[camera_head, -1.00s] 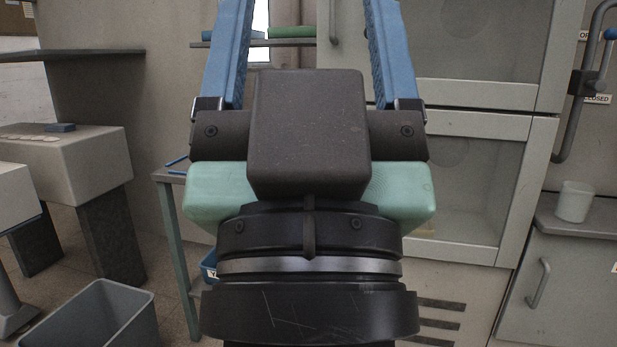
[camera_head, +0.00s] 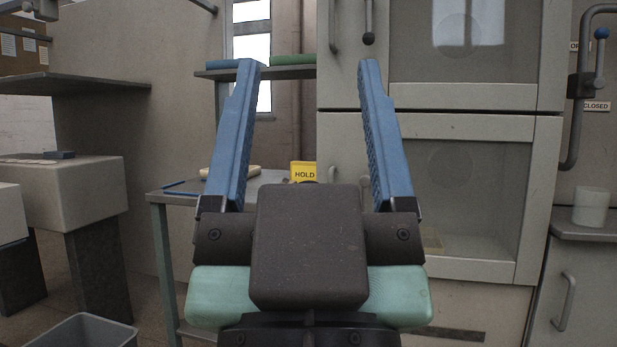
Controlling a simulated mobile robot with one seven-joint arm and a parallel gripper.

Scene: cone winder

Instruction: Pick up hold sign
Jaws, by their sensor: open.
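The hold sign (camera_head: 303,171) is a small yellow block with the dark word HOLD on its front. It stands on a grey side table (camera_head: 160,197), near the table's right end by the cabinet. Its lower part is hidden behind my gripper's dark body. My gripper (camera_head: 308,65) is open and empty, with two long blue fingers spread wide and pointing up in the picture. In the picture the sign shows between the fingers, beyond the gripper body. No contact with it is visible.
A tall grey cabinet (camera_head: 455,125) with glass doors stands directly right of the table. A cream-coloured item (camera_head: 238,171) lies on the table behind the left finger. A shelf (camera_head: 285,71) holds blue and green items above. A grey bin (camera_head: 80,335) stands at lower left.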

